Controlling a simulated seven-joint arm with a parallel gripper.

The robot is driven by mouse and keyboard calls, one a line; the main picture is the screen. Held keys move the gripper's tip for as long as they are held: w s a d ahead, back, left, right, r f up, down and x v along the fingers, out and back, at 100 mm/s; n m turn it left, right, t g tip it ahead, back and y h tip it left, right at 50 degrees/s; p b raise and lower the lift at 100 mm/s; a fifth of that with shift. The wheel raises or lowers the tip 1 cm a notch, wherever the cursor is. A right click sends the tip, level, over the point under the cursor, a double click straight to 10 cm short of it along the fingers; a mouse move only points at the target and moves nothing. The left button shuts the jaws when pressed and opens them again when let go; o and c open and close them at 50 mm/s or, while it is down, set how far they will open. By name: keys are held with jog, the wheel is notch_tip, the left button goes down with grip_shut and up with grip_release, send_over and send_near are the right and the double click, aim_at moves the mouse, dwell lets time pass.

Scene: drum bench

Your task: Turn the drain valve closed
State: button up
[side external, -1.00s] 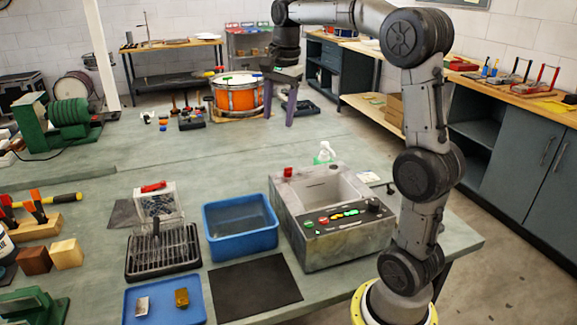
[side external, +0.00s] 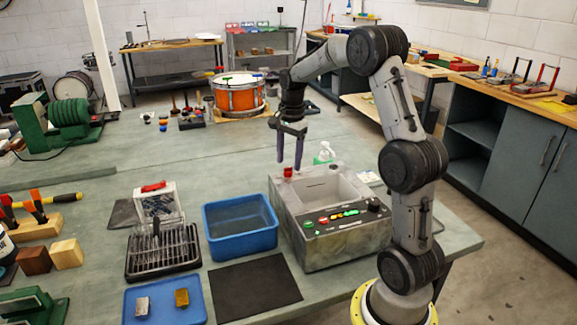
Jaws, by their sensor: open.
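A small red knob (side external: 288,171), which looks like the drain valve, stands on the back left corner of the grey washer tank (side external: 340,238). My gripper (side external: 289,164) points down with its two purple fingers apart, close above or around the red knob. I cannot tell whether the fingers touch it. The gripper appears open and holds nothing that I can see. The turn position of the valve is too small to read.
A blue bin (side external: 240,250) stands left of the tank, with a wire rack (side external: 162,262) beyond it. A white spray bottle (side external: 325,153) stands behind the tank. An orange drum (side external: 238,96) sits farther back. The bench between drum and bin is mostly clear.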

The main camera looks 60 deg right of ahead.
aim_at(288, 171)
jog(key=shift+f, duration=1.35)
jog(key=shift+c, duration=0.2)
grip_shut()
